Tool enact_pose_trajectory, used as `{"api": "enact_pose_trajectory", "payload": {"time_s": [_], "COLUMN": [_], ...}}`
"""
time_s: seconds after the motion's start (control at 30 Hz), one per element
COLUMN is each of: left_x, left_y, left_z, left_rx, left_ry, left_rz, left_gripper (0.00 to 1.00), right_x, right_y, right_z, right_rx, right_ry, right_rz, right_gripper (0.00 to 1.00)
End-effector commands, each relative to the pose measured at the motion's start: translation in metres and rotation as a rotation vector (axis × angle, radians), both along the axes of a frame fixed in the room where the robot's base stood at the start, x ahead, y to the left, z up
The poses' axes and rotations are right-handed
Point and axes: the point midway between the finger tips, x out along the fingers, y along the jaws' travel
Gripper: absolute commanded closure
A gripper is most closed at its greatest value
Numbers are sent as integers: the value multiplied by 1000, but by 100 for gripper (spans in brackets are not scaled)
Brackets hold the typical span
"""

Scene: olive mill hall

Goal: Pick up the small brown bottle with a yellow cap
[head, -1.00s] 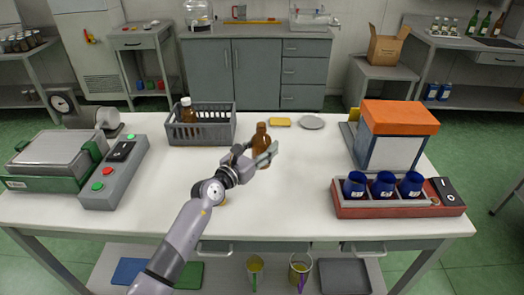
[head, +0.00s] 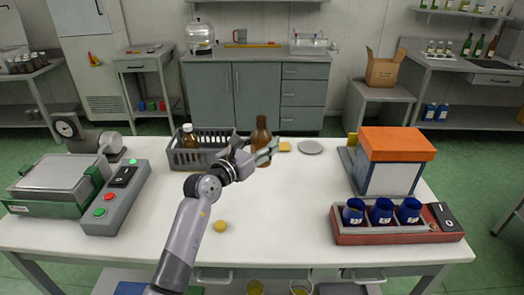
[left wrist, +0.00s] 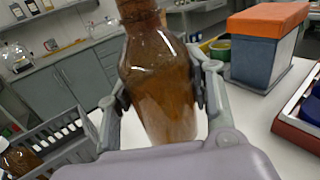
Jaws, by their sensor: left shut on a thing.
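My left gripper (head: 265,152) is shut on a brown bottle (head: 261,131), which is upright or nearly so behind the fingers. In the left wrist view the bottle (left wrist: 160,85) is brown, see-through glass between the two fingers; its top is cut off by the frame. No yellow cap shows on it in the head view; its top looks brown. A round yellow piece (head: 221,227), perhaps a cap, lies on the white table (head: 290,210) in front of the arm. My right gripper is not in view.
A grey crate (head: 190,162) at the back left holds another brown bottle (head: 189,139) with a white cap. An orange-topped box (head: 397,145) and a red rack (head: 400,235) with blue cups stand right.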

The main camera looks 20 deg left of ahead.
Motion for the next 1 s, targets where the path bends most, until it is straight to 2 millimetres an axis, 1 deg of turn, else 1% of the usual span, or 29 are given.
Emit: {"api": "enact_pose_trajectory", "payload": {"time_s": [0.03, 0.1, 0.4, 0.7, 1.0], "left_x": [0, 0, 0, 0, 0], "left_y": [0, 0, 0, 0, 3], "left_z": [8, 12, 26, 32, 33], "left_rx": [-2, -3, -3, -2, -2], "left_ry": [-7, -6, -5, -5, -5], "left_rz": [1, 0, 0, 1, 4], "left_gripper": [95, 95, 95, 95, 95], "right_x": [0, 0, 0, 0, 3], "right_y": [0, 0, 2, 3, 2], "right_z": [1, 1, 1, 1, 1], "right_rx": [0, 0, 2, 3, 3], "right_ry": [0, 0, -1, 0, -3], "right_rz": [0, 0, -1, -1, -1], "right_gripper": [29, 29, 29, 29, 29]}}
